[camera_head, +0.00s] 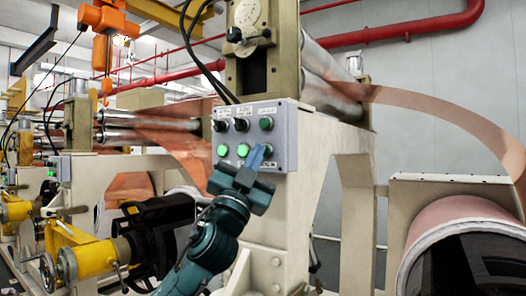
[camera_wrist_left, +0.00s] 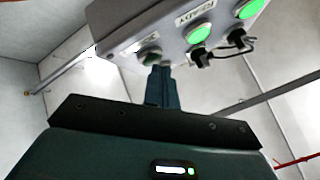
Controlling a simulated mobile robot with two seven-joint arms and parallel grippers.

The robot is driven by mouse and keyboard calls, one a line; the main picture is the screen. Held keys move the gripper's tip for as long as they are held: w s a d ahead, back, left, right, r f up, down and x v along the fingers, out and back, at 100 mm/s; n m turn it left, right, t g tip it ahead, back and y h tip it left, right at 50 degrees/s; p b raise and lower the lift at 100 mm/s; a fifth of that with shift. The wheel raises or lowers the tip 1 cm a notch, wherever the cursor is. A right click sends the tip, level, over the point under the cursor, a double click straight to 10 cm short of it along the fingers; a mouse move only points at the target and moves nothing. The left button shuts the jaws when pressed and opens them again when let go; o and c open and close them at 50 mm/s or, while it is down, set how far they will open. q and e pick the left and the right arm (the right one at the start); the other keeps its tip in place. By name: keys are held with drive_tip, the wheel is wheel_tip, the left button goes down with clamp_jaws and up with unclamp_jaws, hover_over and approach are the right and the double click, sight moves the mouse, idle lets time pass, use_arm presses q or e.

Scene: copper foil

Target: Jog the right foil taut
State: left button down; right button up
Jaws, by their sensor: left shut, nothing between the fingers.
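The right foil (camera_head: 450,118) is a copper sheet that leaves the rollers and curves in a loose arc to the right, towards the copper roll (camera_head: 462,212). A grey control box (camera_head: 291,140) on the machine's post carries several buttons and switches. My left gripper (camera_head: 257,157) is shut and empty, its tips at the lower right of the box face, covering part of it. In the left wrist view, the fingertips (camera_wrist_left: 158,72) are right by a dark, unlit button (camera_wrist_left: 150,57); I cannot tell whether they touch it. My right gripper is not in view.
Two lit green buttons, one left (camera_head: 222,150) and one middle (camera_head: 243,150), are in the box's lower row. Steel rollers (camera_head: 330,75) stand behind the box. Another copper foil (camera_head: 180,140) and yellow handwheel parts (camera_head: 85,255) are at the left.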

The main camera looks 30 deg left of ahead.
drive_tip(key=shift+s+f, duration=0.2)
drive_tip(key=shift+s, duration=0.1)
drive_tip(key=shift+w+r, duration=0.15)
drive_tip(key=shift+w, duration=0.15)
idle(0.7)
use_arm(q)
drive_tip(key=shift+s+f, duration=0.1)
idle(0.3)
drive_tip(key=shift+s, duration=0.7)
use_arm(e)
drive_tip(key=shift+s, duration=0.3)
use_arm(q)
drive_tip(key=shift+s+a, duration=0.15)
drive_tip(key=shift+s, duration=1.1)
drive_tip(key=shift+s+a, duration=0.1)
drive_tip(key=shift+s, duration=1.15)
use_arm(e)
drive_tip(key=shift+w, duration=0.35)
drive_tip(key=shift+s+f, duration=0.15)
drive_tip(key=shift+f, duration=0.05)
